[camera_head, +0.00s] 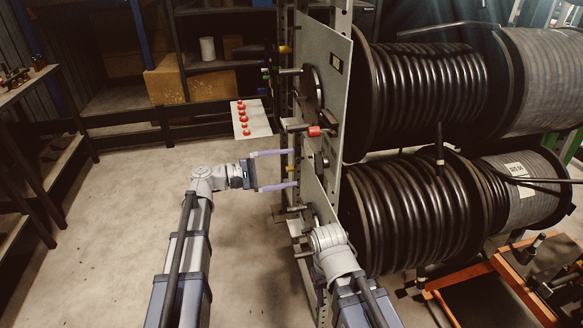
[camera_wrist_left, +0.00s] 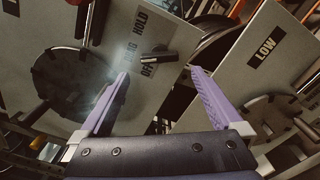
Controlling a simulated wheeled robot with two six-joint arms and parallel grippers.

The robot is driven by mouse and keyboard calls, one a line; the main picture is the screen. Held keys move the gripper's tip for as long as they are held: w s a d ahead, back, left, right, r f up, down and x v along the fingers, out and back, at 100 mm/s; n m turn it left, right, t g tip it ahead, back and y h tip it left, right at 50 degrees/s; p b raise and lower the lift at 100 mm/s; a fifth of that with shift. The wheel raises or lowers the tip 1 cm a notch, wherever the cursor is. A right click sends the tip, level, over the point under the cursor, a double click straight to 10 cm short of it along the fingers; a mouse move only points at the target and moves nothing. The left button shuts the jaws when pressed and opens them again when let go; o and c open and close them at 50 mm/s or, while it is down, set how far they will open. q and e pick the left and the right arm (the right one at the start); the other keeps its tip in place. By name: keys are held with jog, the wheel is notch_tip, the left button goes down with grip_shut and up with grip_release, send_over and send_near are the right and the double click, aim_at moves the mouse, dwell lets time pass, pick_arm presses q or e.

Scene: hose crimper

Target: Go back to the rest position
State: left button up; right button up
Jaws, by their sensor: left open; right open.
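My left gripper (camera_head: 294,168) is open in the head view, its two purple fingers pointing right at the edge of the grey crimper panel (camera_head: 325,70). In the left wrist view the open left gripper (camera_wrist_left: 158,74) has nothing between its fingers. A black switch lever (camera_wrist_left: 160,57) lies just beyond the fingertips, on a panel marked HOLD and OFF. I cannot tell its exact distance. My right arm (camera_head: 335,250) comes up from the bottom in front of the lower panel; its gripper does not show.
Large black hose reels (camera_head: 425,210) fill the right side. An orange cart (camera_head: 500,268) stands at lower right. The floor (camera_head: 110,250) at left is clear.

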pick_arm(q)
jog(key=s+d+f+m+g+y, duration=0.1)
jog(key=s+f+m+g+y, duration=0.1)
jog(key=s+f+y, duration=0.4)
jog(key=s+d+f+m+g+y, duration=0.1)
jog(key=s+f+m+y, duration=0.2)
jog(key=f, duration=0.6)
jog(key=s+a+f+m+g+y, duration=0.1)
jog(key=s+a+f+m+y, duration=0.1)
jog(key=s+a+f+y, duration=0.25)
jog(key=s+a+f+m+g+y, duration=0.1)
jog(key=s+a+f+m+y, duration=0.2)
jog(key=s+a, duration=0.35)
jog(key=s+d+m+y, duration=0.2)
jog(key=s+d+m, duration=0.15)
jog(key=d, duration=0.75)
notch_tip(320, 180, up, 13)
jog(key=p, duration=1.2)
jog(key=shift+s+g, duration=0.4)
jog(key=shift+f, duration=0.15)
